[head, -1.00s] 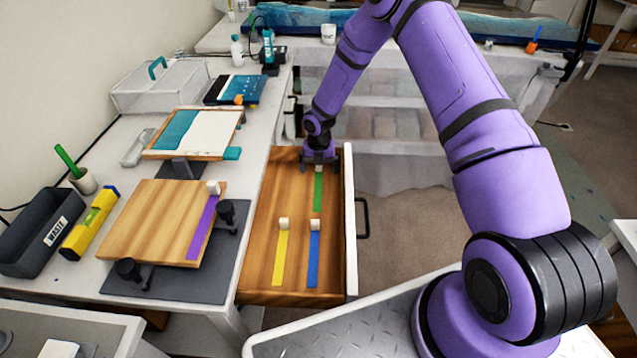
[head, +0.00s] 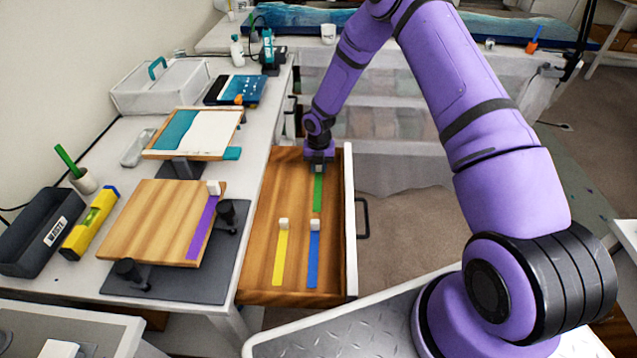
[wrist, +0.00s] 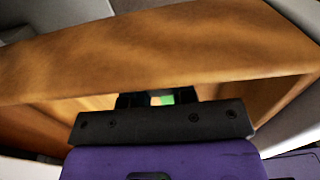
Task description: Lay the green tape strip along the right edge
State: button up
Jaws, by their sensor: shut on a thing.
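The green tape strip (head: 318,192) lies in the open wooden drawer (head: 262,222), near its back right. My gripper (head: 318,168) is over the strip's far end and shut on its white block, which the jaws mostly hide. In the wrist view a bit of green shows between the jaws (wrist: 160,98). The wooden board (head: 145,222) sits on a dark grey mat at the left. A purple strip (head: 201,232) with a white block at its far end lies along the board's right edge.
A yellow strip (head: 280,258) and a blue strip (head: 313,260), each with a white block, lie nearer in the drawer. Black clamps (head: 127,270) stand beside the board. The drawer's white front (head: 350,222) rises at the right.

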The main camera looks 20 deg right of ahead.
jog(key=shift+r, duration=1)
jog(key=shift+r, duration=2.9)
